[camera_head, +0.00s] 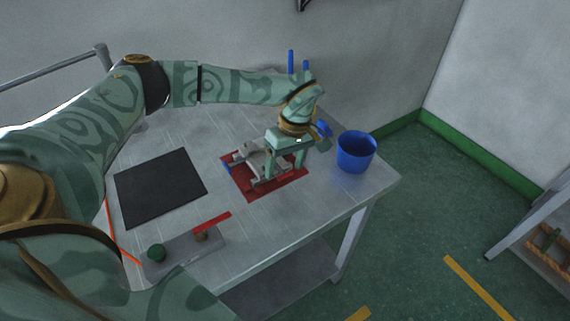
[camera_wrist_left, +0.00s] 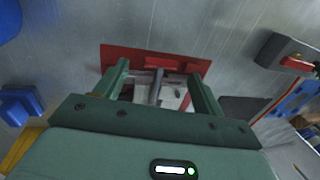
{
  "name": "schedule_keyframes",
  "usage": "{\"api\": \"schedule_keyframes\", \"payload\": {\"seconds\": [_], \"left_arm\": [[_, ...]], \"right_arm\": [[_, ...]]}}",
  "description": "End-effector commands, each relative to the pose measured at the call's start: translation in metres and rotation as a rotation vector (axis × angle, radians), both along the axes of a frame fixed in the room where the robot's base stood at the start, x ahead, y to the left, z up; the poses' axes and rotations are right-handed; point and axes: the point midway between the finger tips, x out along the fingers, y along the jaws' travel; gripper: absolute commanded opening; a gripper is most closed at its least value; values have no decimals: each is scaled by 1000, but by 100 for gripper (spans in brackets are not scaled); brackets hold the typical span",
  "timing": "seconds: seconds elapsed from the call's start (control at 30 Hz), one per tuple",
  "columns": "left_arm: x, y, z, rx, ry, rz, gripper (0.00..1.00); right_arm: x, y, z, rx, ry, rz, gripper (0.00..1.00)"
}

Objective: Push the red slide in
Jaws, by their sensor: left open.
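A grey metal fixture (camera_head: 250,156) sits on a red plate (camera_head: 289,187) on the table. In the left wrist view, a red block (camera_wrist_left: 165,63), which looks like the red slide, lies on the far side of the fixture between my fingers, against the red plate (camera_wrist_left: 118,54). In the head view I cannot pick out the slide clearly. My left gripper (camera_head: 284,162) points down over the fixture with its fingers apart and nothing held. It also shows in the left wrist view (camera_wrist_left: 158,72). I cannot tell whether a fingertip touches the fixture. My right gripper is not in view.
A blue bucket (camera_head: 357,153) stands right of the fixture near the table edge. A black mat (camera_head: 160,187) lies left. Blue posts (camera_head: 291,62) rise behind my left arm.

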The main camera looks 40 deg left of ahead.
Motion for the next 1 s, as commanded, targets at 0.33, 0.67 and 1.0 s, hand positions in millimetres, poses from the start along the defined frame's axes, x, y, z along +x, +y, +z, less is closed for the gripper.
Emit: {"api": "schedule_keyframes", "payload": {"seconds": [0.33,0.67,1.0], "left_arm": [[16,-6,85,0,-8,0,69],[27,-10,147,0,-2,1,69],[29,-11,154,0,0,1,69]], "right_arm": [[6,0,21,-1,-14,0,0],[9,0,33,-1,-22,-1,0],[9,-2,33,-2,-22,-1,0]]}}
